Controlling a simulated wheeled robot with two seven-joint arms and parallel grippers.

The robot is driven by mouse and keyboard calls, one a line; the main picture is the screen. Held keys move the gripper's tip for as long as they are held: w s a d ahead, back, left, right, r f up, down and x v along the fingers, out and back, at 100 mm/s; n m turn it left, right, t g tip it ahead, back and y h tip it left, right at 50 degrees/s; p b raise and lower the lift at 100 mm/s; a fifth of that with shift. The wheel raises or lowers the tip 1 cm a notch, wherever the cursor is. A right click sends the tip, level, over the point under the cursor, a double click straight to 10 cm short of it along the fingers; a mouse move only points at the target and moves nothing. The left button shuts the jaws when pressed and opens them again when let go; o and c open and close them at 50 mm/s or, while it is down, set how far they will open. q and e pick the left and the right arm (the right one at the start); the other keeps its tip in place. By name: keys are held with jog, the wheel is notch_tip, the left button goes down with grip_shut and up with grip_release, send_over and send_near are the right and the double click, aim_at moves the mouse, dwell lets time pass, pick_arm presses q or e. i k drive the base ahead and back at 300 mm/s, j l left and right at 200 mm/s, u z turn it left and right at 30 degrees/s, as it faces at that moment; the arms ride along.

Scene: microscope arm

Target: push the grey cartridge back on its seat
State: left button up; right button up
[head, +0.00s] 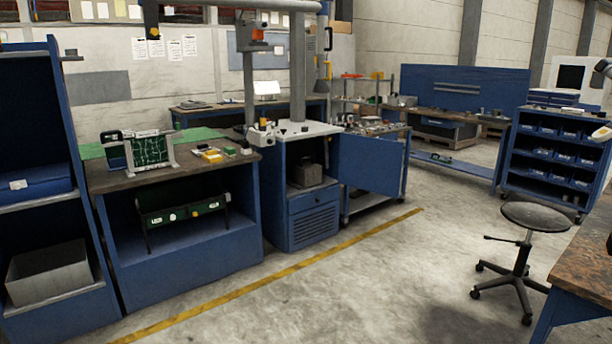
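A dark grey box-shaped thing with a small raised part on top (307,174) stands inside an open blue cabinet (313,228). It looks like the grey cartridge, but it is small and shaded. I cannot tell how it sits on its seat, which is hard to make out. The cabinet's blue door (371,164) stands wide open to the right. Neither of my grippers is in view.
A workbench (185,168) with a green board in a frame (148,151) stands left of the cabinet. A black stool (534,216) stands at right, near a wooden-topped table (588,262). The floor before the cabinet is clear, crossed by a yellow line (300,266).

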aim_at(308, 173)
jog(key=i, duration=5.95)
